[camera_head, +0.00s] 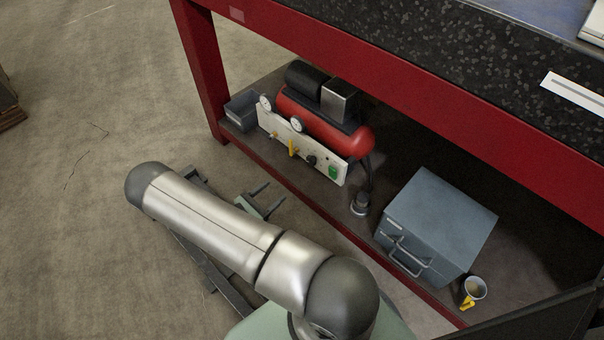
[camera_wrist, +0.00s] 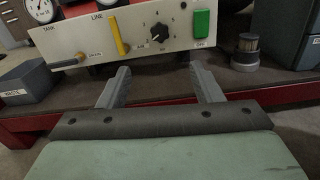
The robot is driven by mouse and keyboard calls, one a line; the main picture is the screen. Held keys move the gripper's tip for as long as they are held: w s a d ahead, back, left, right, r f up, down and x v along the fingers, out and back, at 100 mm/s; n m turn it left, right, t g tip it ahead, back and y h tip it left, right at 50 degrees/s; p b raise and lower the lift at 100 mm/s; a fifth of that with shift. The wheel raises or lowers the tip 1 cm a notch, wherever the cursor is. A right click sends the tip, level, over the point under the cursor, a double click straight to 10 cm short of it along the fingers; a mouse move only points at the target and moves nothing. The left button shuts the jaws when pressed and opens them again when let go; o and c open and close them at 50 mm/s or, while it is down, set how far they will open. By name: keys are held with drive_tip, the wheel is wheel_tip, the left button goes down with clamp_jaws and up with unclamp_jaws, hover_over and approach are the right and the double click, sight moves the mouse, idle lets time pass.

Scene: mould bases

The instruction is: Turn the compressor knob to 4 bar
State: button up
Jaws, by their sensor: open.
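The red compressor (camera_head: 350,138) stands on the lower shelf of the bench, with a pale control panel (camera_head: 273,127) on its front. The black round knob (camera_wrist: 160,34) sits on the panel's right part, inside a ring of small numbers. It also shows small in the head view (camera_head: 311,160). Its pointer setting is too small to read surely. My gripper (camera_wrist: 160,72) is open and empty, its two fingers apart below and in front of the knob, not touching it. In the head view my gripper (camera_head: 268,196) is just outside the shelf edge.
On the panel, a yellow lever (camera_wrist: 119,36) stands left of the knob and a green switch (camera_wrist: 201,24) right of it. A grey bin (camera_wrist: 25,84) is left. The red bench beam (camera_head: 400,95) passes above.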

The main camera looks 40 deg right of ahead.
sight(310, 162)
drive_tip(key=w+d+b, duration=0.1)
drive_tip(key=d, duration=0.4)
drive_tip(key=d+b, duration=0.1)
drive_tip(key=d, duration=0.5)
drive_tip(key=w+d+b, duration=0.1)
drive_tip(key=d+b, duration=0.1)
drive_tip(key=d, duration=0.4)
drive_tip(key=shift+w+d, duration=0.1)
drive_tip(key=shift+w, duration=0.25)
drive_tip(key=c, duration=1)
